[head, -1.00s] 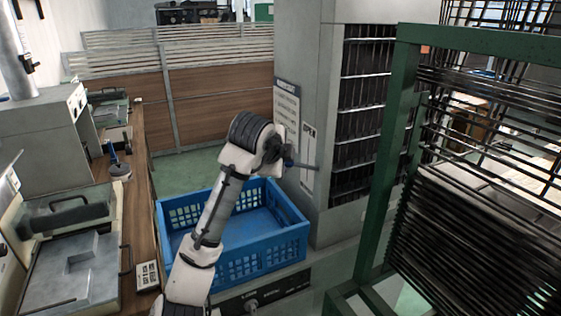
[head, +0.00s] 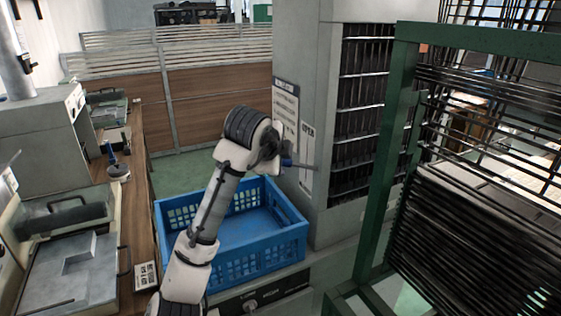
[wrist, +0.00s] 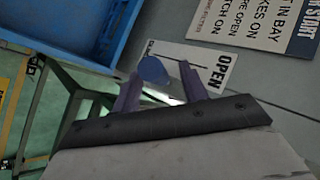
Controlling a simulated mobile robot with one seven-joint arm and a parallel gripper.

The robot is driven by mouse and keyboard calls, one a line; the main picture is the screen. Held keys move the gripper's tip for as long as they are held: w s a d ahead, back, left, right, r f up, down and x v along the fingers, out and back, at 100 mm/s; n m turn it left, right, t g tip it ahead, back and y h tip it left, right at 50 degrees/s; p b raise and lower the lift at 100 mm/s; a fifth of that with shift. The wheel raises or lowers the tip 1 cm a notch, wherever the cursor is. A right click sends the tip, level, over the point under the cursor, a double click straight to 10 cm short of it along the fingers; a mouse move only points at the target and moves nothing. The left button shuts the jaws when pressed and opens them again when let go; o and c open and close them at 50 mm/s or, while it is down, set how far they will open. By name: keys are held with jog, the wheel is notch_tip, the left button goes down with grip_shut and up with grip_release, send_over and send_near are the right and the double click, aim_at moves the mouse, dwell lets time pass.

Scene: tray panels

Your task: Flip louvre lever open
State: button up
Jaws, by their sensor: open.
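The louvre lever shows in the head view as a thin grey rod (head: 303,166) in front of the grey cabinet's side, beside the "OPEN" label (head: 306,140). In the wrist view its rounded blue knob (wrist: 153,70) lies between my two fingers, nearer the left one. My gripper (wrist: 158,80) is open around the knob; I cannot tell whether either finger touches it. In the head view my gripper (head: 282,158) is at the lever's left end, and my wrist partly hides it. The "OPEN" label also shows in the wrist view (wrist: 213,70), just beyond the fingers.
A blue crate (head: 270,245) stands below my arm, in front of the grey cabinet (head: 300,50) with dark louvres (head: 362,105). A green rack (head: 385,150) with black bars stands at right. A wooden bench (head: 138,205) with equipment runs along the left.

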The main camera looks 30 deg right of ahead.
jog(key=b+v, duration=0.3)
jog(key=v, duration=0.9)
jog(key=shift+a, duration=0.15)
